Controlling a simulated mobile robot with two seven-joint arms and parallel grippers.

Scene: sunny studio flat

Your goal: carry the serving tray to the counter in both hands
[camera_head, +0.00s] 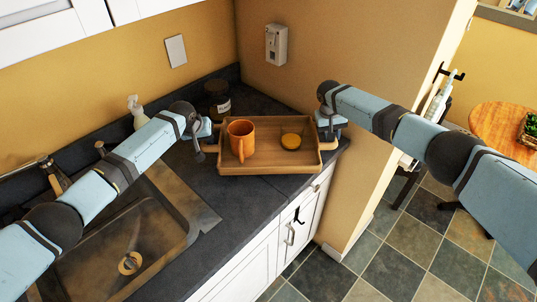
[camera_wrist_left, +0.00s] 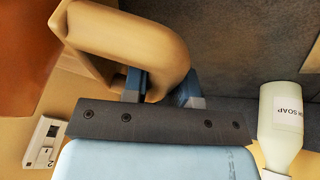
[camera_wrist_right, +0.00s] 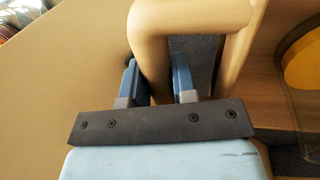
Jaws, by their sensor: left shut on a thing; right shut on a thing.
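The wooden serving tray (camera_head: 270,166) is at the dark counter (camera_head: 240,200), near its right end. It looks level; I cannot tell whether it touches the counter. An orange mug (camera_head: 241,139) stands upright on it at the left, and a small round yellow-orange thing (camera_head: 291,141) sits at the right. My left gripper (camera_head: 208,140) is shut on the tray's left handle, which also shows in the left wrist view (camera_wrist_left: 150,45). My right gripper (camera_head: 326,130) is shut on the right handle, seen in the right wrist view (camera_wrist_right: 152,50).
A sink (camera_head: 130,240) is set in the counter at the left. A dark jar (camera_head: 217,100) stands behind the tray, and a soap bottle (camera_head: 137,112) stands by the back wall. A wall corner (camera_head: 375,190) is close on the right. A round wooden table (camera_head: 500,122) is farther right.

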